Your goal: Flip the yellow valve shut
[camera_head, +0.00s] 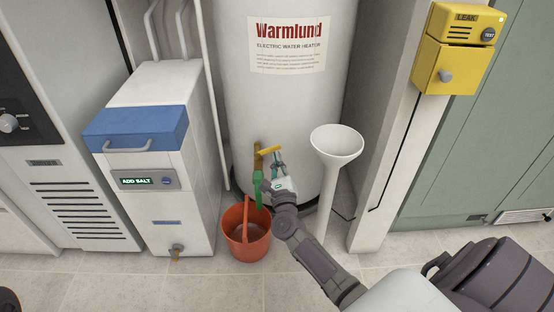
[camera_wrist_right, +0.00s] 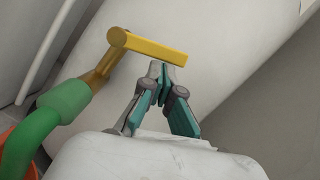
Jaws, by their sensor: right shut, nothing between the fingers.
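The yellow valve lever (camera_head: 270,149) sits on a brass tap (camera_head: 258,162) low on the front of the white water heater (camera_head: 290,110). In the right wrist view the lever (camera_wrist_right: 150,47) sticks out sideways to the right from the brass tap (camera_wrist_right: 100,75). A green hose (camera_head: 258,187) is fitted below the tap. My right gripper (camera_head: 276,157) is shut and empty, with its fingertips (camera_wrist_right: 160,72) close beside the lever's free end; I cannot tell whether they touch it.
An orange bucket (camera_head: 246,243) stands on the floor under the hose. A white funnel-topped pipe (camera_head: 330,185) stands right of my gripper. A white cabinet with a blue lid (camera_head: 135,128) is at left, and a yellow leak box (camera_head: 450,50) is at upper right.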

